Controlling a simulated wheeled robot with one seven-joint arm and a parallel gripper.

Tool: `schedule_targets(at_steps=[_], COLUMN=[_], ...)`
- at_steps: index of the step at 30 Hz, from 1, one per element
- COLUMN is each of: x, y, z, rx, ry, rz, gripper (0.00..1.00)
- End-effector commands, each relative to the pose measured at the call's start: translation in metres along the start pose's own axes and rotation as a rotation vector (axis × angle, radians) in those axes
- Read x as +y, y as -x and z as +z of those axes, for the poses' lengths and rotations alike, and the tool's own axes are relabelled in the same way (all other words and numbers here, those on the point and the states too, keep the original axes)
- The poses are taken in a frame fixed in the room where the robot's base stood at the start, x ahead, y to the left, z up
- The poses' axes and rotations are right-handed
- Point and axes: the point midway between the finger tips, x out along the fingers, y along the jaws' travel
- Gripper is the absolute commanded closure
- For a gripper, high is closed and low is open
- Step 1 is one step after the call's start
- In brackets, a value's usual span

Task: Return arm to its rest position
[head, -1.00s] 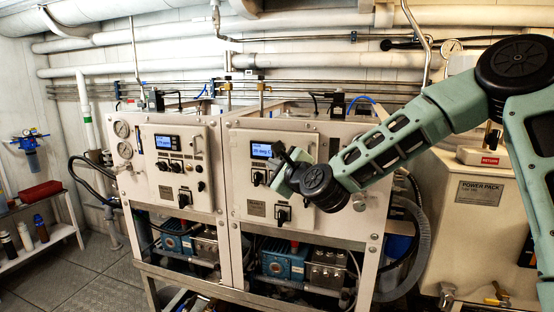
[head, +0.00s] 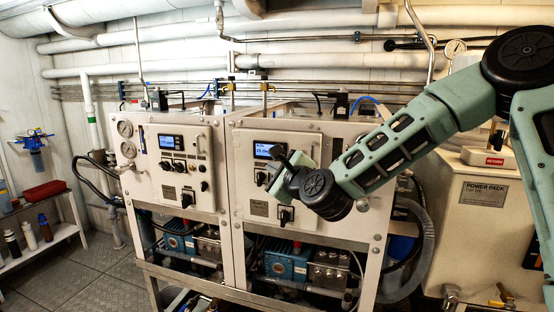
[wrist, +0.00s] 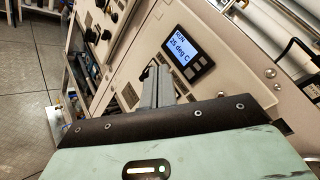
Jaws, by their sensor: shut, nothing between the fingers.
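My green arm reaches in from the right in the head view. My gripper (head: 280,170) is in front of the right watermaker panel (head: 240,185), near its lit display (head: 268,151). In the wrist view my gripper (wrist: 152,75) shows as grey fingers held together, with nothing between them. The display (wrist: 181,48) there reads a temperature of 25 deg C. I cannot tell whether the fingers touch the panel. My wrist hides part of the right panel in the head view.
The left watermaker panel (head: 181,165) stands beside the right one. A power pack cabinet (head: 480,220) stands at the right under my arm. A grey hose (head: 424,240) loops between them. A shelf (head: 40,252) with bottles is at the left. Floor (head: 100,285) is clear at the lower left.

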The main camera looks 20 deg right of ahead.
Motion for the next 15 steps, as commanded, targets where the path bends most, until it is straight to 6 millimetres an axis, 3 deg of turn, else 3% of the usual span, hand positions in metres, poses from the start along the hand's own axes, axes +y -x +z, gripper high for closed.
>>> schedule_targets(at_steps=[5,8,11,15], x=[0.003,0.025,0.072,0.159], y=[0.0,0.005,0.019,0.066], z=[0.001,0.009,0.024,0.038], rx=[-0.003,-0.022,-0.071,-0.201], ry=[0.009,0.09,0.277,0.693], rz=[0.008,0.072,0.215,0.504], gripper=[1.0,1.0,1.0,1.0])
